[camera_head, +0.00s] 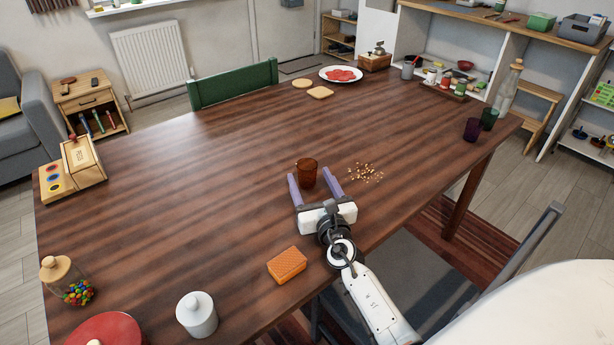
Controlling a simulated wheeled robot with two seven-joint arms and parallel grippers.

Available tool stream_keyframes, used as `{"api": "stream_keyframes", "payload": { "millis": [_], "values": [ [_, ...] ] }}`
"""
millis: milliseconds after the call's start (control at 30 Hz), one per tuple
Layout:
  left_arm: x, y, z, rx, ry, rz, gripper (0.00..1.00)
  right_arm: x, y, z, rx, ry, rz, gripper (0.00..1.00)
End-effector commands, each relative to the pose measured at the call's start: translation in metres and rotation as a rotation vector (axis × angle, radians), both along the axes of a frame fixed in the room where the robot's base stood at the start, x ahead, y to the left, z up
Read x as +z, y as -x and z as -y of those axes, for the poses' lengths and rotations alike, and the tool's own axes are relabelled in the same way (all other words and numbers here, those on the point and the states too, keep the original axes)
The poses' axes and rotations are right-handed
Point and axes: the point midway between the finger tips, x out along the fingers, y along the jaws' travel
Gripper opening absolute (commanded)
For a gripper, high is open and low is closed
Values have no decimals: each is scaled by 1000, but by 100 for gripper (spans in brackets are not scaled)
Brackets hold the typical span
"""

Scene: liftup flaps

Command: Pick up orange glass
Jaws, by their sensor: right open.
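The orange glass (308,173) is an amber tumbler standing upright near the middle of the wooden table (215,190). My right gripper (311,177) is open, with its two purple fingers on either side of the glass. The right finger stands a little apart from the glass in this view. The left finger is very close to it, and I cannot tell whether they touch. My left gripper is not in view.
Scattered crumbs (366,173) lie just right of the right finger. An orange sponge (287,264) lies in front, a white jar (197,314) and candy jar (67,281) at front left. Purple (472,129) and green (489,119) glasses stand at the right. The table's left middle is clear.

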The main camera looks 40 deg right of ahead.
Motion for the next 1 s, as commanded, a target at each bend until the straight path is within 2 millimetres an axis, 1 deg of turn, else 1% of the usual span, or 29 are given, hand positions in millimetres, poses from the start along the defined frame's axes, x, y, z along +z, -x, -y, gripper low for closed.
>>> {"api": "stream_keyframes", "payload": {
  "millis": [33,100,233,333,533,567,800,833,1000],
  "values": [
    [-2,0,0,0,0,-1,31,1,-9,4,0,1,3,64],
    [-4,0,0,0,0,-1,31,1,-19,9,0,2,3,64],
    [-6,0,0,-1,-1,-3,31,1,-35,14,0,2,2,64],
    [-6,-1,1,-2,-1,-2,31,1,-39,16,0,1,1,64],
    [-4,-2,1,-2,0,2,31,1,-40,16,0,2,2,64],
    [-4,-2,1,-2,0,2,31,1,-40,16,0,2,2,62],
    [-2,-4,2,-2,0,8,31,1,-40,16,0,2,2,22],
    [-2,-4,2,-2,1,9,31,1,-39,16,0,2,2,18],
    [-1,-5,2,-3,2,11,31,2,-40,16,-1,2,3,18]
  ]
}}
